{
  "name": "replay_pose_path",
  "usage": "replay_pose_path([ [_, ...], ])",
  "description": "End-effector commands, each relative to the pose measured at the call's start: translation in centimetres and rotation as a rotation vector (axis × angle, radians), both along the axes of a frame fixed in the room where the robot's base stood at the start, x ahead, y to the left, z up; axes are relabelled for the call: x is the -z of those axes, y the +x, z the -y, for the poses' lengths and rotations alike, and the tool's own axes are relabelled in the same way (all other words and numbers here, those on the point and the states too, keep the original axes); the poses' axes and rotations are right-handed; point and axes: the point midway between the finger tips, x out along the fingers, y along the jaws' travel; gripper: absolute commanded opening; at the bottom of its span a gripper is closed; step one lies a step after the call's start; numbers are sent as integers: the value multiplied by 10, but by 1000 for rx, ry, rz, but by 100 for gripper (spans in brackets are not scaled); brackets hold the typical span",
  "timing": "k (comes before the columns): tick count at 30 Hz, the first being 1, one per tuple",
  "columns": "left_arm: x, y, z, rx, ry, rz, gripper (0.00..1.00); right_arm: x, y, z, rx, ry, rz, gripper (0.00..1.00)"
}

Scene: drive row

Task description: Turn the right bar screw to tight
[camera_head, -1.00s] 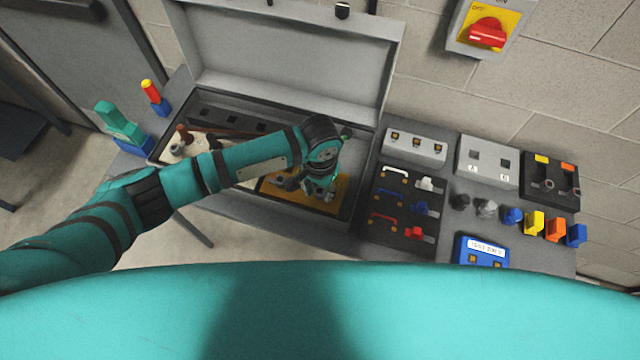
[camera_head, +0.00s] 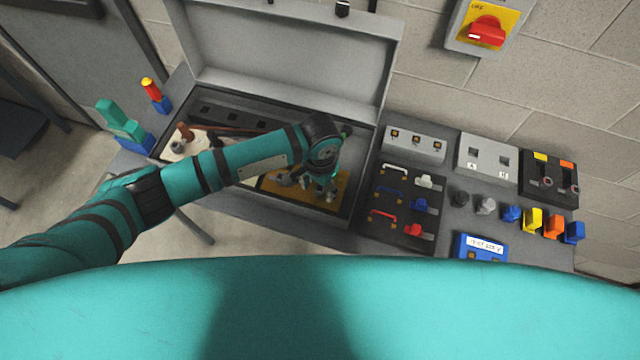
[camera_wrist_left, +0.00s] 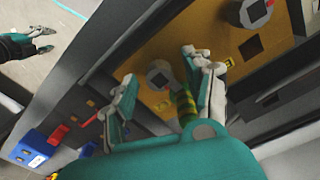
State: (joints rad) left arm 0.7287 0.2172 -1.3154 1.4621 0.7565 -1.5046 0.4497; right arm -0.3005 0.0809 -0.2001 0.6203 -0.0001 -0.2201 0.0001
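An orange-yellow plate (camera_head: 345,190) lies in the open grey case. In the left wrist view it (camera_wrist_left: 150,48) carries a grey round screw with a dark square socket (camera_wrist_left: 158,76), the right one of two. The other screw (camera_wrist_left: 254,12) is at the top of that view and shows left of my gripper in the head view (camera_head: 284,180). My left gripper (camera_wrist_left: 165,88) is open above the plate, its fingers apart on either side of the right screw, with no clear contact. My right gripper (camera_wrist_left: 48,39) appears at the upper left of the wrist view, fingers apart and empty.
A green-yellow striped piece (camera_wrist_left: 187,106) is close to one left finger. The case's raised lid (camera_head: 290,60) stands behind my arm. Right of the case are a dark handle panel (camera_head: 400,205), a blue meter (camera_head: 482,247) and several coloured blocks.

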Motion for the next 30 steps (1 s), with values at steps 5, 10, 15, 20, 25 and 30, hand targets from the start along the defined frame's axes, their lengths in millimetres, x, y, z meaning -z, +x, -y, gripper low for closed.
replay_pose_path([
  [5, 0, 0, 0, 0, 0, 0, 52, 0, 1, 2, -1, -3, 1, 48],
  [10, -13, 1, 0, 0, -3, 2, 52, 0, 1, 1, -1, -2, 0, 48],
  [15, -47, 1, 1, 1, -5, 2, 52, 0, 0, 0, 0, 0, 0, 48],
  [20, -81, 0, 1, 2, -3, 2, 52, 0, 0, 0, 0, 0, 0, 48],
  [25, -108, 0, 0, 0, -2, 2, 52, 0, 0, -1, 0, 1, 0, 48],
  [30, -119, 0, 0, 0, -1, 1, 52, 0, 0, -1, 0, 1, 0, 48],
])
